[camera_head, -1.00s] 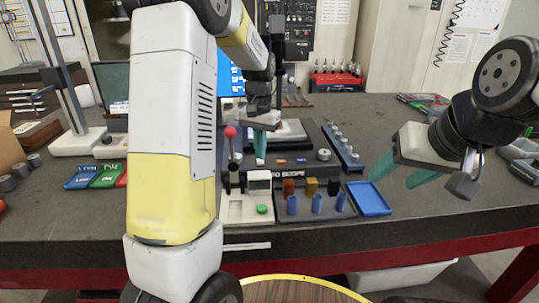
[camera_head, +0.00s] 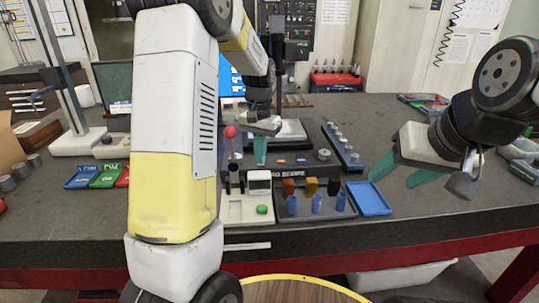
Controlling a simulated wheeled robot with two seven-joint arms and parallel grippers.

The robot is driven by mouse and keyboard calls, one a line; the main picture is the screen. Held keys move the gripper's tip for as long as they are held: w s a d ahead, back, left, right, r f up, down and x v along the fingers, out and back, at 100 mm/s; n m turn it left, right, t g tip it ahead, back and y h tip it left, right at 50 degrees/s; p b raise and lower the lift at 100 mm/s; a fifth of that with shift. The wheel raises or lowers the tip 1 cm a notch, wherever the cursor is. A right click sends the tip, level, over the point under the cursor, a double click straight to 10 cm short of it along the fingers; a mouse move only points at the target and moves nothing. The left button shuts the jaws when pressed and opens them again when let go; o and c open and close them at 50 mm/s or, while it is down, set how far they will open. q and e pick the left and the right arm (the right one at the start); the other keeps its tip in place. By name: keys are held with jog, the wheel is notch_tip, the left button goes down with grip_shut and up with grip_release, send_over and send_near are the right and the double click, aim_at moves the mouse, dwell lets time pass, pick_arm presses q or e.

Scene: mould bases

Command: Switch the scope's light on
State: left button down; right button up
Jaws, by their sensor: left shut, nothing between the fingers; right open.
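The scope (camera_head: 300,172) is a dark base with white "SCOPE" lettering on its front, standing mid-table behind the small fixtures. Small orange and blue controls (camera_head: 281,161) and a round grey knob (camera_head: 323,155) sit on its top. I cannot tell which control is the light switch or whether the light is on. My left gripper (camera_head: 260,163) is shut and empty, its teal fingers pointing down over the left part of the scope base, left of the orange control. Contact cannot be made out. My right gripper (camera_head: 397,173) is open and empty, over the table at the right.
A white press with a red-knobbed lever (camera_head: 230,132) and green button (camera_head: 262,209) stands in front of the scope. A rack with blue cylinders (camera_head: 317,203) and a blue tray (camera_head: 369,199) lie to its right. Coloured trays (camera_head: 105,176) lie left.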

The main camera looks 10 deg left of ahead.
pick_arm(q)
jog(key=shift+f, duration=0.1)
jog(key=shift+r, duration=3.5)
jog(key=shift+s+r, duration=0.1)
jog(key=s+d+r+n+t+h, duration=0.1)
jog(key=s+r+t, duration=0.2)
jog(key=s, duration=0.9)
jog(key=s+d+r+n+t+h, duration=0.1)
jog(key=s+r+t, duration=0.2)
jog(key=s, duration=0.9)
jog(key=shift+r, duration=0.25)
